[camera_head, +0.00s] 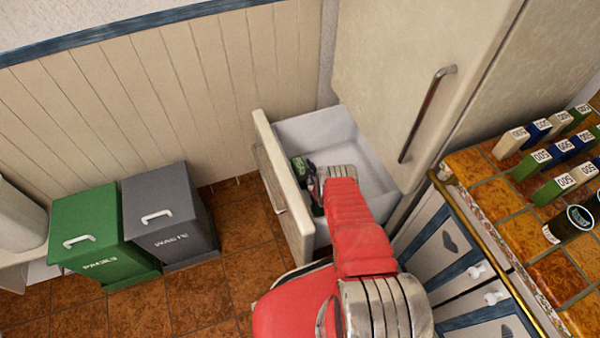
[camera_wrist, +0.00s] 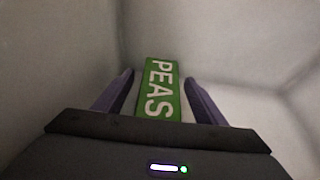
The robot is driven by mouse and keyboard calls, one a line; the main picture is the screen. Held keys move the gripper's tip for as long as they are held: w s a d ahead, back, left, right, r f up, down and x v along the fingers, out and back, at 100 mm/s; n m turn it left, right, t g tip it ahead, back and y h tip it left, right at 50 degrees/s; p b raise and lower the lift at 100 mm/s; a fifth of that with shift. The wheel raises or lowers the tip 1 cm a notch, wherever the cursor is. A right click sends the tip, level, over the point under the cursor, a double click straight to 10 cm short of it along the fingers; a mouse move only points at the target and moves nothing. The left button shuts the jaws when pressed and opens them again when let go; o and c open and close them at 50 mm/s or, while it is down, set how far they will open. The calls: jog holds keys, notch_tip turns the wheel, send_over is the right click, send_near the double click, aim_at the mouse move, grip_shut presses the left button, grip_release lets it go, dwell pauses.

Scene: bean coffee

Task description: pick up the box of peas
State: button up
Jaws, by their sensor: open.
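The box of peas (camera_wrist: 160,88) is green with white PEAS lettering in the wrist view. It lies between the two open fingers of my gripper (camera_wrist: 160,92), with a small gap to each finger. In the head view, my gripper (camera_head: 316,190) reaches down into the open white drawer (camera_head: 365,135) at the bottom of the fridge. A green patch of the box (camera_head: 300,168) shows beside it, against the drawer's front side.
The drawer's walls stand close around my gripper. The cream fridge door (camera_head: 395,70) with its metal handle rises behind. A tiled counter (camera_head: 480,190) with several small boxes is at the right. Green (camera_head: 95,235) and grey (camera_head: 165,212) bins stand at the left.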

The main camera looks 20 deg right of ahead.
jog(key=shift+w+f, duration=0.2)
jog(key=shift+w, duration=0.35)
jog(key=shift+c, duration=0.2)
jog(key=c, duration=1.3)
jog(key=shift+r, duration=0.15)
jog(key=shift+r, duration=4.9)
